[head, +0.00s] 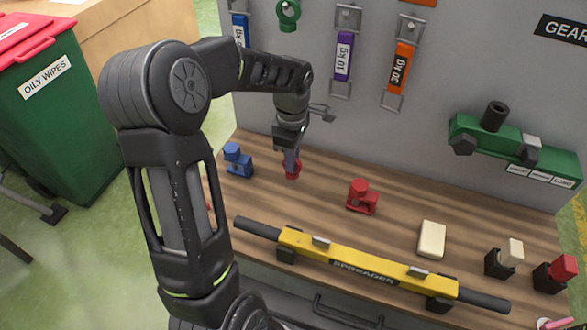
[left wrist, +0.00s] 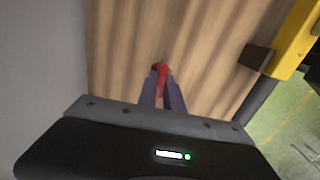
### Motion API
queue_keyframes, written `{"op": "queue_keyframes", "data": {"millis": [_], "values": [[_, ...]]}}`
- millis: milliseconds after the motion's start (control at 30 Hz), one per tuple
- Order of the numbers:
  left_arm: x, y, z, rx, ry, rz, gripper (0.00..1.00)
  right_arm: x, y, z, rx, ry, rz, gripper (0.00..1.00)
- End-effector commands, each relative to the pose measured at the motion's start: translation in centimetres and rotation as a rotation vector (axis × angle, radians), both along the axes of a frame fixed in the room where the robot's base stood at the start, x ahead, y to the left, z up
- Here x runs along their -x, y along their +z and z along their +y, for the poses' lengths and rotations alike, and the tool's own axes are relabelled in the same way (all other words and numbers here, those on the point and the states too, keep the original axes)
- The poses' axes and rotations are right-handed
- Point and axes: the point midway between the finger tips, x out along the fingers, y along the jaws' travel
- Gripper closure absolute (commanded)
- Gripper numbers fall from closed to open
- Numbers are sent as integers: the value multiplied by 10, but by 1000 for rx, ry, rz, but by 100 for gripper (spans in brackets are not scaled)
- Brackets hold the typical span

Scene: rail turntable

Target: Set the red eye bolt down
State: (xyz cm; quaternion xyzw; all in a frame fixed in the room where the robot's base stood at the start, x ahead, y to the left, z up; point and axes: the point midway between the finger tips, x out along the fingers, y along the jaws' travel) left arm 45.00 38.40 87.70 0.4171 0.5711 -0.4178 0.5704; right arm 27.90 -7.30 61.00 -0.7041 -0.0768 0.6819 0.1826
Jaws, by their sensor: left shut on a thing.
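The red eye bolt (head: 293,170) is between the fingertips of my left gripper (head: 291,160), near the back of the wooden bench (head: 320,200). In the left wrist view the red eye bolt (left wrist: 160,68) shows at the tips of the two purple-grey fingers (left wrist: 161,88), with wood planks behind it. My left gripper is shut on it and points down. I cannot tell whether the bolt touches the bench top. My right gripper is not in view.
A blue clamp-like part (head: 238,160) stands left of the bolt and a red one (head: 361,197) to its right. A yellow spreader bar (head: 350,262) lies along the front. A cream block (head: 431,239) is further right. The grey panel (head: 300,110) rises behind.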

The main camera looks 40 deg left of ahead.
Motion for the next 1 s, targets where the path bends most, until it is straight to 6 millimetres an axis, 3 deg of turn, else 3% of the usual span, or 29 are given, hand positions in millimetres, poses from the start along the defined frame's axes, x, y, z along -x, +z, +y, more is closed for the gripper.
{"op": "queue_keyframes", "data": {"millis": [233,500,900,933,1000], "values": [[0,-3,0,0,0,0,100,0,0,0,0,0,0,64],[0,-35,0,1,0,1,100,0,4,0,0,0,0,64],[0,-42,0,-1,0,-2,100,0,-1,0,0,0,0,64],[0,-40,0,0,0,-1,87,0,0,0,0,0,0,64],[0,-40,0,0,0,-1,81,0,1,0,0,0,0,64]]}}
